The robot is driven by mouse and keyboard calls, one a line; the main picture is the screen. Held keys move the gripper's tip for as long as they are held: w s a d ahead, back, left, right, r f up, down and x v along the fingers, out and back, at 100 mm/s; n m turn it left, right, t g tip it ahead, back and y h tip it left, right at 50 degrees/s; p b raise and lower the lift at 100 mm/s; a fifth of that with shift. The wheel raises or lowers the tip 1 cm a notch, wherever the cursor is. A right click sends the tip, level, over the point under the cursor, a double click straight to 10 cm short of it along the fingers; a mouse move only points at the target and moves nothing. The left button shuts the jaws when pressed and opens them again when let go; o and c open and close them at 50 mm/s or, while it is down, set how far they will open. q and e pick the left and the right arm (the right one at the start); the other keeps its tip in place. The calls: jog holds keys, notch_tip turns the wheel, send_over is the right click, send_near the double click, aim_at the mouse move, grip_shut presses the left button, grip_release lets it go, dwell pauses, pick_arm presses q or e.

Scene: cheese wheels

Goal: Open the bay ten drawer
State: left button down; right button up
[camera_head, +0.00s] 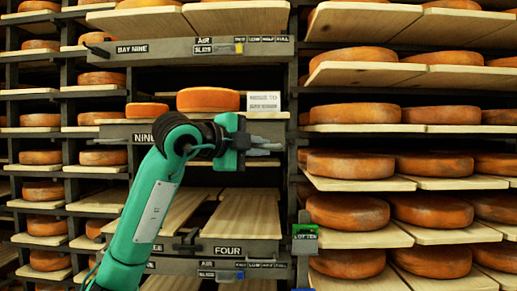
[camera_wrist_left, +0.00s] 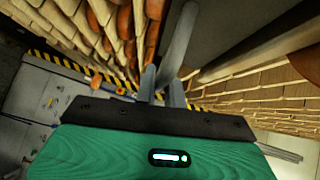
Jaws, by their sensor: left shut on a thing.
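My left gripper (camera_head: 262,146) is in front of the rack's middle column, at the level of a grey drawer front (camera_head: 115,131) marked NINE. In the left wrist view the fingers (camera_wrist_left: 160,88) are close together around the lower end of a slim grey bar (camera_wrist_left: 180,42), which looks like a handle. The gripper is shut on this bar; the exact contact is small and partly hidden. My green arm and wrist cover part of the drawer front. I cannot read a label for bay ten in the head view. My right gripper is out of view.
Orange cheese wheels (camera_head: 348,212) on wooden boards fill racks left and right. One wheel (camera_head: 208,99) sits just above my gripper beside a white card (camera_head: 264,101). Below are bare boards (camera_head: 245,212) over a FOUR label (camera_head: 228,250). A green device (camera_head: 305,236) is at right.

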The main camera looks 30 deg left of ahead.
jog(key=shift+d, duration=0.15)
pick_arm(q)
jog(key=c, duration=1.5)
grip_release()
jog(key=shift+w, duration=0.1)
